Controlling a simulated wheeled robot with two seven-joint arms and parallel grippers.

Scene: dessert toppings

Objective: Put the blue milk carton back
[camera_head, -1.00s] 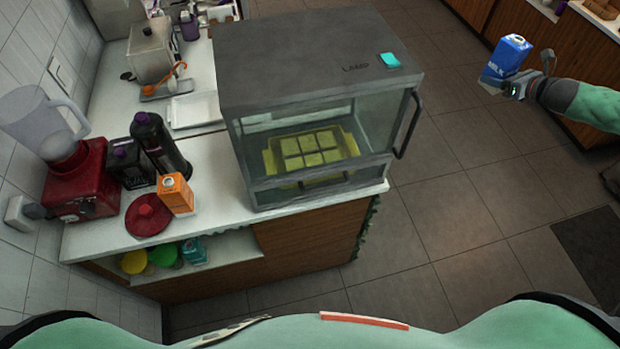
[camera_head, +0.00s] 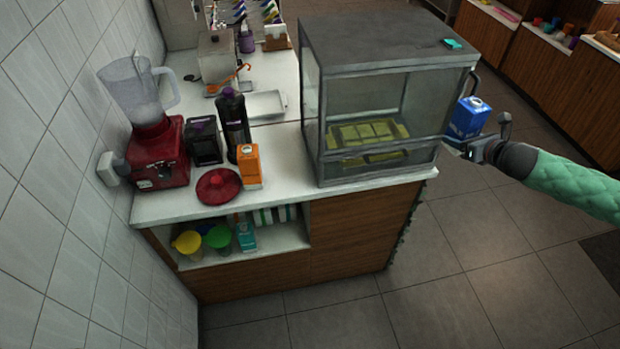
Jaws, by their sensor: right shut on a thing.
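The blue milk carton (camera_head: 468,117) is held upright in my right gripper (camera_head: 470,148), at the right of the glass case. My right gripper is shut on it, and its arm comes in from the right edge. The carton is in the air over the floor, off the counter's right end. An orange carton (camera_head: 249,167) stands on the white counter (camera_head: 290,180), beside a red lid-like disc (camera_head: 218,186). My left gripper is not in view.
A glass case (camera_head: 385,100) labelled lamp earlier holds a yellow-green tray and fills the counter's right end. A red blender (camera_head: 158,150), black box (camera_head: 204,141) and dark bottle (camera_head: 233,122) crowd the left. A lower shelf holds a yellow cup (camera_head: 188,243), a green cup (camera_head: 218,237) and a teal carton (camera_head: 246,235).

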